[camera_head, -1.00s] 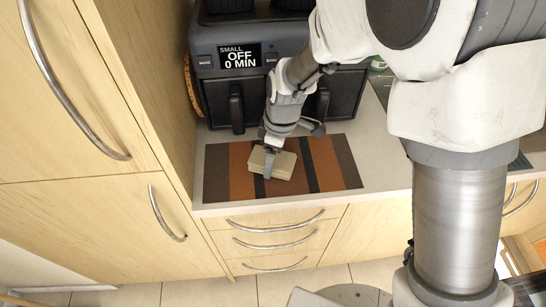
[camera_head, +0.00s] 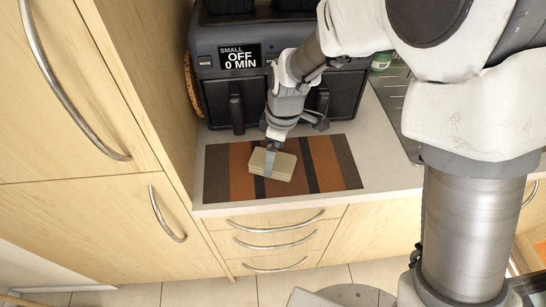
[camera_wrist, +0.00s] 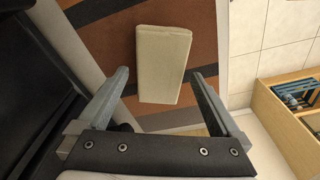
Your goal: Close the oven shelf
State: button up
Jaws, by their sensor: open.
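No oven shelf can be made out for certain. A black appliance (camera_head: 232,62) with two front handles stands on the counter, and its display reads "SMALL OFF 0 MIN". Its fronts look shut. My gripper (camera_head: 270,162) is over the striped mat, in front of the appliance. In the wrist view my gripper (camera_wrist: 160,75) is open, with nothing held between its fingers. A beige block (camera_wrist: 163,62) lies on the mat just beyond the fingertips. The head view shows the block (camera_head: 283,167) partly behind a finger; I cannot tell if they touch.
The brown striped mat (camera_head: 335,165) lies on the white counter (camera_head: 385,165). A tall wooden cabinet (camera_head: 105,85) bounds the left. Shut drawers (camera_head: 275,237) with curved handles are below the counter. The wrist view shows an open wooden compartment (camera_wrist: 278,125) at right with bluish contents.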

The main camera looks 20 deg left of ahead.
aim_at(280, 161)
notch_tip(280, 161, up, 9)
jog(key=d, duration=0.1)
jog(key=shift+r, duration=0.2)
jog(key=shift+w+d, duration=0.1)
jog(key=shift+d, duration=0.05)
jog(key=s+d+r+m+t, duration=0.2)
jog(key=d+r+m, duration=0.4)
jog(key=d, duration=0.5)
jog(key=s+d+r+m+t, duration=0.2)
jog(key=d+r+m, duration=0.45)
jog(key=d, duration=0.55)
jog(key=s+d+m+t+h, duration=0.1)
jog(key=s+d+m, duration=0.4)
jog(key=d+m, duration=0.1)
jog(key=shift+s+d+t, duration=0.3)
jog(key=shift+d+t, duration=0.05)
jog(key=shift+t, duration=0.05)
jog(key=shift+s+d+r+m, duration=0.1)
jog(key=shift+s+d+m, duration=0.05)
jog(key=shift+s+m, duration=0.1)
jog(key=shift+c, duration=0.4)
jog(key=shift+d, duration=0.1)
jog(key=shift+c, duration=1.4)
jog(key=c, duration=0.6)
jog(key=shift+s+d, duration=0.15)
